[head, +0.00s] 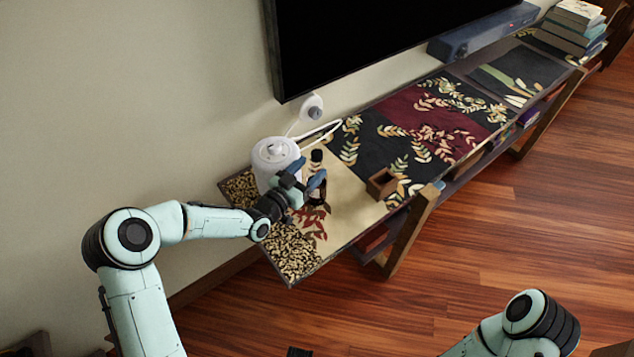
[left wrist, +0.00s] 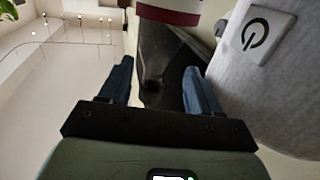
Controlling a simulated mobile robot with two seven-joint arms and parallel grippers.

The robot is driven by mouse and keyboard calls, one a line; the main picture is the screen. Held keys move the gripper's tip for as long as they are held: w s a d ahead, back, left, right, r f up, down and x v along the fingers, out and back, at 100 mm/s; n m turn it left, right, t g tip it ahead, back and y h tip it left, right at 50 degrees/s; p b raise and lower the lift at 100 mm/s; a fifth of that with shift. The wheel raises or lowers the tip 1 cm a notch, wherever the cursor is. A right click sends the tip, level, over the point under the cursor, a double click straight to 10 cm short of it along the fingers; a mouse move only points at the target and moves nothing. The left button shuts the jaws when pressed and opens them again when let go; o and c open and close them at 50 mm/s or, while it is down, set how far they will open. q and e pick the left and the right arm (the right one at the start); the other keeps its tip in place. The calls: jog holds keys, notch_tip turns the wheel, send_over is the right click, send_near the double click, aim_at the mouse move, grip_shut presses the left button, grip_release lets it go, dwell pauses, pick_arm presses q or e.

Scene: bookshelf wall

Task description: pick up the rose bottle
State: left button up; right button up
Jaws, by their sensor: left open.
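The rose bottle, dark with a black cap (head: 316,156), stands on the left end of the long low console, beside a white rounded appliance (head: 272,157). My left gripper (head: 306,187) is at the bottle and covers part of its body in the head view. In the left wrist view the dark bottle (left wrist: 168,58) with a red and white band shows between the two blue fingers (left wrist: 160,85). The fingers are open, with a gap on either side of the bottle.
The white appliance, with a power button (left wrist: 256,33), is close beside the right finger in the left wrist view. A small open wooden box (head: 382,183) stands right of the bottle on the patterned console top (head: 352,205). A large screen (head: 360,35) hangs behind.

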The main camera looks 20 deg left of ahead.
pick_arm(q)
jog(key=x, duration=0.5)
jog(key=shift+d+r+p, duration=0.3)
jog(key=shift+r, duration=0.2)
grip_shut()
